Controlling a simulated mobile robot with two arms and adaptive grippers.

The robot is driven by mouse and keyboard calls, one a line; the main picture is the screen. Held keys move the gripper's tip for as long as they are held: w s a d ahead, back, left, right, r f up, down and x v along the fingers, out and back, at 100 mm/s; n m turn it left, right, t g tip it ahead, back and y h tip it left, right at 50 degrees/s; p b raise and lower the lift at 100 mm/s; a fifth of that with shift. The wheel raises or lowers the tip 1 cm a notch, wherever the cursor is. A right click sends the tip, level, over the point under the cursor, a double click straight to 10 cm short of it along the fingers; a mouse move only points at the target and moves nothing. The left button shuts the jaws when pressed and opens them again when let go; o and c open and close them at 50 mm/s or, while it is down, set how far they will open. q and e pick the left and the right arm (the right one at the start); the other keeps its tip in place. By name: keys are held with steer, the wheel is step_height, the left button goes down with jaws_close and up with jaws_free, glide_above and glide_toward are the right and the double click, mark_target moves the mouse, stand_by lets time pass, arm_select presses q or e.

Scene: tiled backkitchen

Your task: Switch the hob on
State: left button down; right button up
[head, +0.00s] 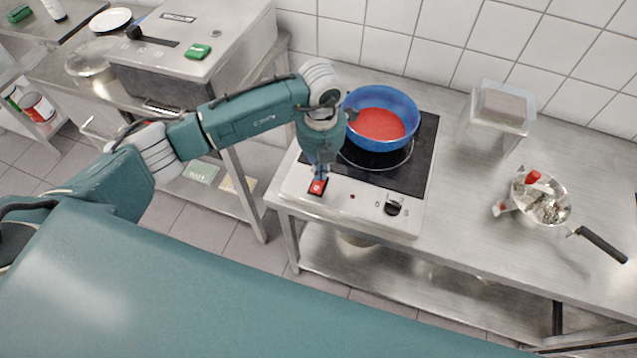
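The hob (365,212) stands on the steel table, with a white front panel and a black glass top. On its front panel are a red switch (317,187) at the left, a small red dot in the middle and a black knob (394,206) at the right. My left gripper (318,178) points down at the red switch, its tips at or just over it; I cannot tell whether they touch. The fingers look close together, but their state is too small to read. My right gripper is not in view. A blue pan (384,118) with a red inside sits on the glass.
A clear container (495,118) stands right of the hob. A steel pan (542,200) with a black handle and a red-topped item lies further right. A steel appliance (195,50) with a green item stands on the left. Bare table (460,215) lies between hob and steel pan.

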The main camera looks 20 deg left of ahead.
arm_select(q)
steer(key=shift+f+b, duration=0.4)
steer(key=shift+f, duration=0.15)
steer(key=shift+s+r, duration=0.1)
steer(key=shift+r+p, duration=2.15)
steer(key=shift+r, duration=1.35)
steer(key=shift+f, duration=0.1)
